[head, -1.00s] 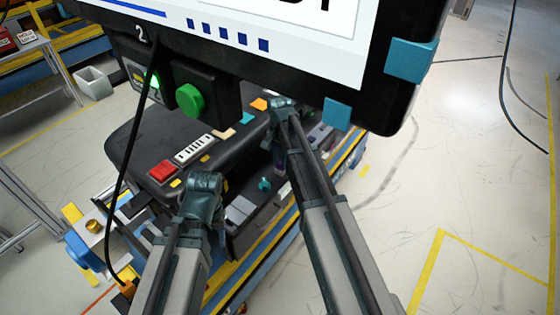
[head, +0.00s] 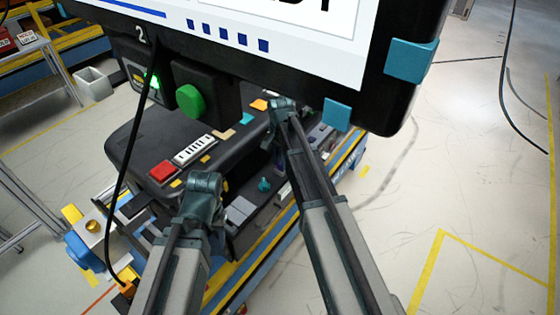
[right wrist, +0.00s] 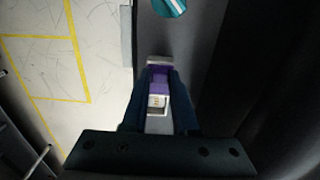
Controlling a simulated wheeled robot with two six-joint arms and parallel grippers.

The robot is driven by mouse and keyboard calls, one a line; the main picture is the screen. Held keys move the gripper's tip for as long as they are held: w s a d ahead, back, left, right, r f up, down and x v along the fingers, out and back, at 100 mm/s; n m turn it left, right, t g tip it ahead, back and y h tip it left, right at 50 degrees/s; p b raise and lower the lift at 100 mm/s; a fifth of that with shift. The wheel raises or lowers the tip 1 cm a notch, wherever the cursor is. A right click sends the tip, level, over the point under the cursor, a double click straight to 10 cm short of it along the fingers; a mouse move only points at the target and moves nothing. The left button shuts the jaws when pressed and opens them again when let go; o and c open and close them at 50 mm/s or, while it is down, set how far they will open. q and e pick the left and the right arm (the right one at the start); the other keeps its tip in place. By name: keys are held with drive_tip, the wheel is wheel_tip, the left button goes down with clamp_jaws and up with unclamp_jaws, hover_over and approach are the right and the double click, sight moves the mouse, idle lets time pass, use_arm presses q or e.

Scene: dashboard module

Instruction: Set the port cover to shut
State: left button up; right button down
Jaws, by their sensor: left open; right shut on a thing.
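The purple port cover (right wrist: 159,83) shows in the right wrist view between the two dark fingers of my right gripper (right wrist: 158,77). The gripper is shut on it. A pale piece with small markings sits just below the purple part in that view. In the head view my right gripper (head: 279,150) points down at the far right side of the dashboard module (head: 150,140), and the cover is mostly hidden by the arm. I cannot tell the cover's exact angle. My left gripper (head: 207,190) is near the front of the module, apart from the cover; its fingers are largely hidden by its wrist.
A large screen (head: 290,30) hangs over the back of the module, close above my right arm. A green button (head: 190,101), a red button (head: 161,171) and a teal knob (head: 264,184) are nearby. A black cable (head: 130,150) hangs at left. The floor at right is clear.

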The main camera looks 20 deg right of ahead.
idle(0.4)
drive_tip(key=w+d, duration=0.1)
drive_tip(key=d, duration=0.1)
drive_tip(key=w+d, duration=0.2)
drive_tip(key=shift+w, duration=0.1)
drive_tip(key=c, duration=0.7)
unclamp_jaws()
drive_tip(key=shift+a, duration=0.1)
drive_tip(key=shift+r, duration=0.1)
wheel_tip(320, 180, up, 14)
drive_tip(key=p, duration=1.3)
drive_tip(key=shift+f+p, duration=0.25)
drive_tip(key=shift+p, duration=0.15)
